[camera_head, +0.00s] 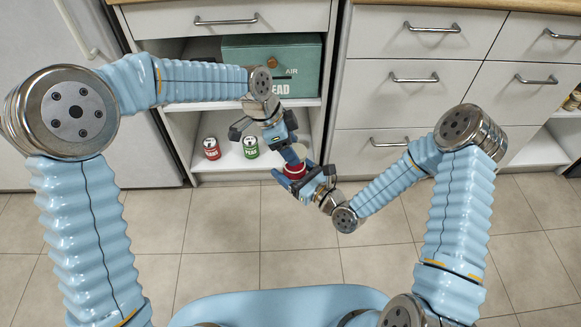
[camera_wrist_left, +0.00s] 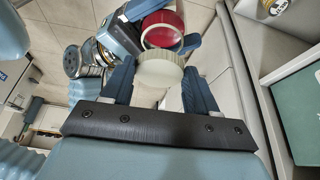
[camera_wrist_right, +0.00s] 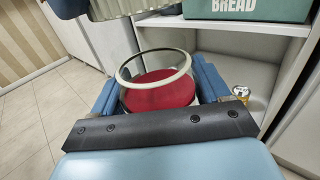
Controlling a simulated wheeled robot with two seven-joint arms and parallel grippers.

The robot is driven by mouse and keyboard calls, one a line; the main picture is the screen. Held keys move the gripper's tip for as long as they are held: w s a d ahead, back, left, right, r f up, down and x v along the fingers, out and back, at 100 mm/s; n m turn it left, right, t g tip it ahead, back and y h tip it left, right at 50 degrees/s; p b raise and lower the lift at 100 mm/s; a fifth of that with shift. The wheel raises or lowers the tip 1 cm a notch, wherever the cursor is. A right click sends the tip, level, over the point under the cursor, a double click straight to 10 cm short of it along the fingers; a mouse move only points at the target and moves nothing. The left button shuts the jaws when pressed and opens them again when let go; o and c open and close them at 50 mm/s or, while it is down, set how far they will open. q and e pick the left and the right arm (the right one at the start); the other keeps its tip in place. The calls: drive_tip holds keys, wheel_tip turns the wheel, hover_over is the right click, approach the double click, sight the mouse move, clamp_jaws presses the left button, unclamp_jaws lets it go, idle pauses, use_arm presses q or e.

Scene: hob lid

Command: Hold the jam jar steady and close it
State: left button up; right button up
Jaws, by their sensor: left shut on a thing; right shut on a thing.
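The jam jar is clear glass with red jam. In the head view the jar (camera_head: 294,171) is between the fingers of my right gripper (camera_head: 308,180), held in the air in front of the cabinet. In the right wrist view the jar (camera_wrist_right: 158,90) shows its round glass rim with no lid on it. My left gripper (camera_head: 285,146) is above it, shut on a pale ribbed lid. In the left wrist view the lid (camera_wrist_left: 160,74) lies between my left fingers, just in front of the red jar (camera_wrist_left: 163,30). I cannot tell whether they touch.
A red can (camera_head: 211,149) and a green can (camera_head: 251,148) stand on the low shelf behind. A green bread box (camera_head: 300,62) sits on the shelf above. Drawers (camera_head: 400,95) fill the right. The tiled floor (camera_head: 235,225) is clear.

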sight(294, 172)
use_arm(q)
drive_tip(key=shift+a+f, duration=0.1)
idle(0.7)
drive_tip(key=shift+f, duration=0.85)
drive_tip(key=shift+f, duration=0.5)
